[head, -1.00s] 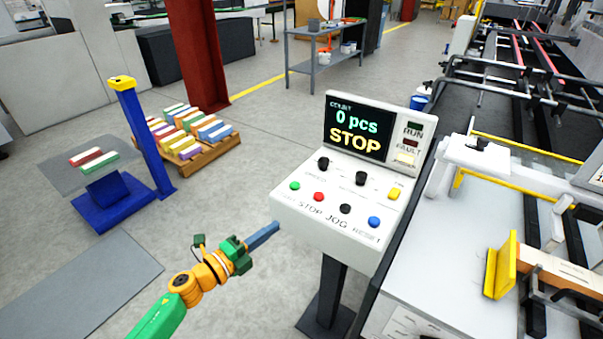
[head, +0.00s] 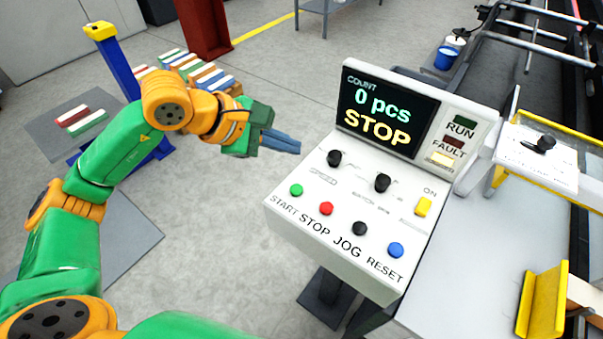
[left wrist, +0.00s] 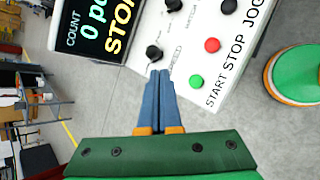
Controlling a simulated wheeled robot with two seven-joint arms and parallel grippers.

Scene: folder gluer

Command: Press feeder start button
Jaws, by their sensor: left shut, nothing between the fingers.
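The green START button (head: 296,190) is at the left end of the lower button row on the white control panel (head: 330,272). It also shows in the left wrist view (left wrist: 196,82). The red STOP button (head: 326,208) is to its right. The panel display (head: 388,112) reads "0 pcs" and "STOP". My left gripper (head: 299,147) is shut and empty, with its blue fingers above and beside the panel's left edge, apart from the START button. In the left wrist view its fingertips (left wrist: 159,74) point toward the panel near the black SPEED knob (left wrist: 154,53). My right gripper is not in view.
A black JOG button (head: 360,228), a blue RESET button (head: 396,250), black knobs and a yellow ON switch (head: 423,206) share the panel. A white machine table with a yellow bracket (head: 543,300) stands at the right. A blue post (head: 113,62) and stacked cartons are behind my left arm.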

